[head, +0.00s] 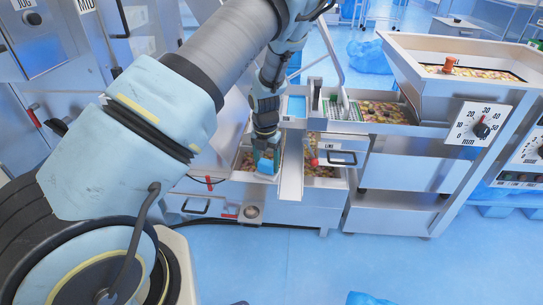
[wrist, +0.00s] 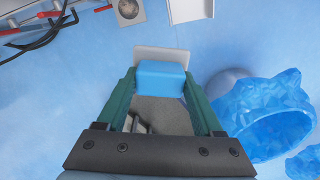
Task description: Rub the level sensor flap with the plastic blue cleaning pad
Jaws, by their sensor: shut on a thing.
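My gripper (head: 266,147) points down over the left snack bin of the machine in the head view. In the wrist view its two teal fingers (wrist: 162,84) are closed on the sides of the blue cleaning pad (wrist: 161,74). The pad also shows small below the fingers in the head view (head: 265,164). A pale grey plate (wrist: 162,53) shows just beyond the pad; I cannot tell whether it belongs to the pad or touches it. A small red-topped part (head: 311,151) stands right of the gripper, by the white chute. I cannot clearly identify the level sensor flap.
The white chute (head: 291,180) runs down just right of my gripper. A tray of snacks (head: 383,112) and a dial panel (head: 479,124) are further right. A round metal cup (head: 250,212) sits low in front. Blue plastic bags (wrist: 262,110) lie on the open floor.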

